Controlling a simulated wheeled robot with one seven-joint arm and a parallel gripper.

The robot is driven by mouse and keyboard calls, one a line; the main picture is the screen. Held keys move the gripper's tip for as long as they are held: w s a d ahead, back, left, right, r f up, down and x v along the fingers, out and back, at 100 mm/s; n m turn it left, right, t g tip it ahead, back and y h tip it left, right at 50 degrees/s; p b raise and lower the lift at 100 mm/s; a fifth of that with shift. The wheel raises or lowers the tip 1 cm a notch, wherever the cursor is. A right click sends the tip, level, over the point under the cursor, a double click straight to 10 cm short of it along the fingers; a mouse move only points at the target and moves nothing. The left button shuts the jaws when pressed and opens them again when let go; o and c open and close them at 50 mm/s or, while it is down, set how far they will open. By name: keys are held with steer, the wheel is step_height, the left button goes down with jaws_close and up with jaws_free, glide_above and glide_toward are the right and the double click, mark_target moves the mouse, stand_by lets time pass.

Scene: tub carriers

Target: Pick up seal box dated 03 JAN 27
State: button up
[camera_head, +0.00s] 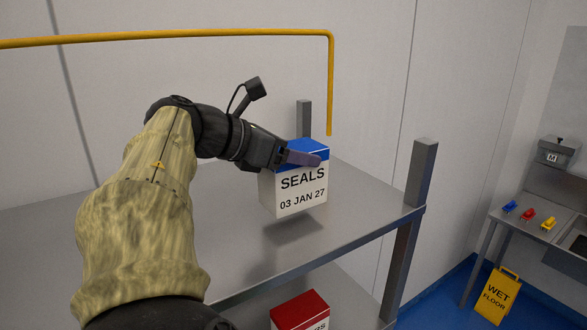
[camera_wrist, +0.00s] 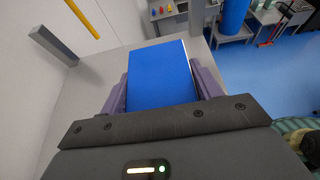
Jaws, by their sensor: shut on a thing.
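The seal box (camera_head: 293,193) is white with a blue top and reads "SEALS 03 JAN 27". My gripper (camera_head: 305,158) is shut on it near its top, with one finger across the blue band. The box is upright and looks lifted a little above the grey shelf (camera_head: 230,245), with a dark shadow on the shelf below it. In the wrist view the blue top of the box (camera_wrist: 160,75) sits between both fingers. The far finger is hidden in the head view.
A red-topped box (camera_head: 300,310) stands on a lower level. Shelf posts (camera_head: 421,172) rise at the right corner and behind the box. A yellow rail (camera_head: 180,35) runs along the wall above. A wet floor sign (camera_head: 497,296) and a side bench stand at right.

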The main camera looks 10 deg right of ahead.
step_height(320, 180, up, 7)
steer(key=shift+f+b, duration=0.1)
steer(key=shift+b, duration=0.2)
stand_by(0.6)
